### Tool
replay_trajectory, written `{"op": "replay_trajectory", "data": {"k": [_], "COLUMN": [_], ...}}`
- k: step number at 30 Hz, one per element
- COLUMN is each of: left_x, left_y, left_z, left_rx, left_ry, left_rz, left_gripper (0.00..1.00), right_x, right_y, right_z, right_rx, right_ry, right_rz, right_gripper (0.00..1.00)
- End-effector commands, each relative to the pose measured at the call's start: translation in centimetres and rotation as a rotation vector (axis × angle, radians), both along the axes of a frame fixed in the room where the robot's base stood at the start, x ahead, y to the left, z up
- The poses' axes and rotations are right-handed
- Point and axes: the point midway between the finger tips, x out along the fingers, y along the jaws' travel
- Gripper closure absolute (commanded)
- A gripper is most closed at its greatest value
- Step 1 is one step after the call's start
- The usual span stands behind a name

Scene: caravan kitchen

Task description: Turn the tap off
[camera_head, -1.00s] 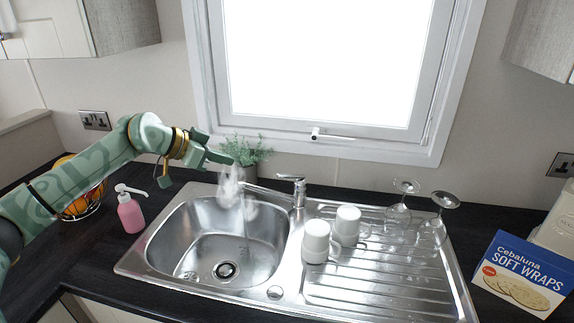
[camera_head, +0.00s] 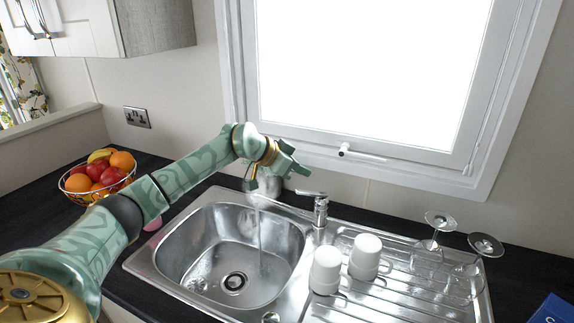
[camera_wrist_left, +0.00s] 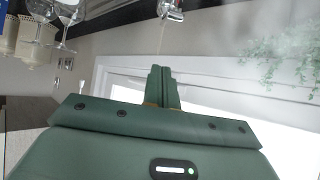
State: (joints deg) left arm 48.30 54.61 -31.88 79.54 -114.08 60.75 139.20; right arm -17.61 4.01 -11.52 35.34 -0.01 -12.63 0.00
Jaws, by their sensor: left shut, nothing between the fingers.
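The chrome tap (camera_head: 320,212) stands at the sink's back edge, with its lever on top pointing left. A thin stream of water (camera_head: 260,235) falls from its spout into the sink bowl (camera_head: 205,225). My left gripper (camera_head: 303,168) is shut and empty, above and slightly left of the tap lever, apart from it in the picture. Part of the spout is hard to make out below my wrist. In the left wrist view, the shut fingers (camera_wrist_left: 163,82) point up the picture, and part of the tap (camera_wrist_left: 170,10) shows at the top edge. My right gripper is out of view.
Two white mugs (camera_head: 325,272) and stemmed glasses (camera_head: 430,245) stand on the drainer right of the tap. A fruit basket (camera_head: 100,180) is at the left. A pink bottle (camera_head: 153,223) is mostly hidden by my arm. The window (camera_head: 400,165) is close behind my gripper.

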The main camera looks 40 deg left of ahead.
Motion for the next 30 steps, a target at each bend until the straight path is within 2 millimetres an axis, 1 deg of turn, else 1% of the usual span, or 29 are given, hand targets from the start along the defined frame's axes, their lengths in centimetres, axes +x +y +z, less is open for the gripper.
{"op": "replay_trajectory", "data": {"k": [1,2,3,6,9,13,24,26,30], "left_x": [0.8,1.2,0.7,0.1,-0.2,-0.4,-0.5,-0.7,-1.4], "left_y": [-0.5,-0.7,-0.3,0.0,0.2,0.3,0.3,0.3,0.5], "left_z": [-0.7,-1.1,-1.9,-3.3,-4.0,-4.4,-4.5,-4.9,-5.9], "left_rx": [-0.003,-0.001,0.003,0.002,0.002,0.001,-0.002,-0.012,-0.065], "left_ry": [0.0,0.001,0.004,0.004,0.001,0.001,-0.006,-0.019,-0.106], "left_rz": [0.0,0.0,0.001,0.0,0.0,0.001,-0.001,-0.004,-0.002], "left_gripper": [1.0,1.0,1.0,1.0,1.0,1.0,1.0,1.0,1.0], "right_x": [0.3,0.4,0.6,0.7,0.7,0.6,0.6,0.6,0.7], "right_y": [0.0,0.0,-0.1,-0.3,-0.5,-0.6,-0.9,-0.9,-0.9], "right_z": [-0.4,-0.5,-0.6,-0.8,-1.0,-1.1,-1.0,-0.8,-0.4], "right_rx": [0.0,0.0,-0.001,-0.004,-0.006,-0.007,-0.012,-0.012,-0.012], "right_ry": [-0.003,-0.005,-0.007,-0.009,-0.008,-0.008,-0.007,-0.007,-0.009], "right_rz": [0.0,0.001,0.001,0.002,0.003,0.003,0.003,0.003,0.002], "right_gripper": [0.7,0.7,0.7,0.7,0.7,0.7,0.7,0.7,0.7]}}
